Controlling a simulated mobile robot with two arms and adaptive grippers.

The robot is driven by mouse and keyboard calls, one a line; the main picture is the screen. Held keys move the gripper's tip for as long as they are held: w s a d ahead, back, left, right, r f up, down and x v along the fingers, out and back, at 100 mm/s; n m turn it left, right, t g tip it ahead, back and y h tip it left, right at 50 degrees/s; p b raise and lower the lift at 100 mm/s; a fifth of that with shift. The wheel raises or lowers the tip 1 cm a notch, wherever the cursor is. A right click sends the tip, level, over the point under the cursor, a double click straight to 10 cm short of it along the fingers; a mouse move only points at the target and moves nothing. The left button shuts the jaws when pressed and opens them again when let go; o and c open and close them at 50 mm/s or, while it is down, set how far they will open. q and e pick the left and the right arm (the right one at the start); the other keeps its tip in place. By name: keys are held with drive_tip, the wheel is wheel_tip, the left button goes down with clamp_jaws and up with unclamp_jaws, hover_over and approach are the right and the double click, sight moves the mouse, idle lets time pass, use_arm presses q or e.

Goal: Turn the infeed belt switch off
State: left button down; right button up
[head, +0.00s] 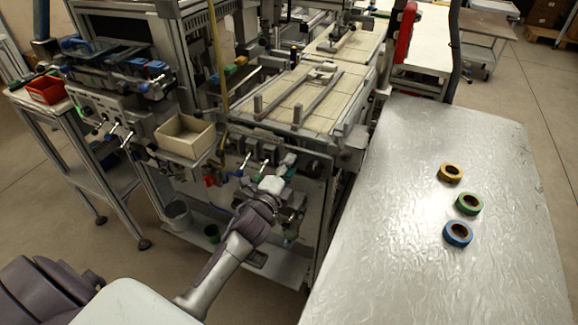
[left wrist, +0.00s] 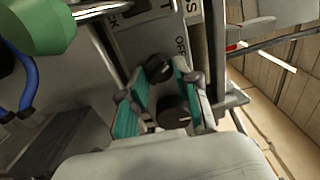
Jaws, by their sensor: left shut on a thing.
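My left gripper (head: 290,207) is at the front panel (head: 312,190) below the conveyor, its fingers largely hidden in the head view. In the left wrist view, its two teal-padded fingers (left wrist: 160,82) are closed around a black rotary switch knob (left wrist: 158,68). A second dark round part (left wrist: 172,112) shows between the fingers, closer to the palm. An OFF label (left wrist: 182,48) is on the panel beside the knob. The knob's full name plate is not readable, and its exact setting cannot be told. My right gripper is not in view.
The silver table (head: 400,240) at right holds a yellow reel (head: 450,173), a green reel (head: 469,203) and a blue reel (head: 458,234). A beige bin (head: 186,137) sits left of the gripper. A green rounded part (left wrist: 38,25) is close at the left in the wrist view.

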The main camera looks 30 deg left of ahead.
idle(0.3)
use_arm(q)
drive_tip(key=c, duration=1.1)
unclamp_jaws()
drive_tip(key=s, duration=1.2)
drive_tip(key=shift+d, duration=0.3)
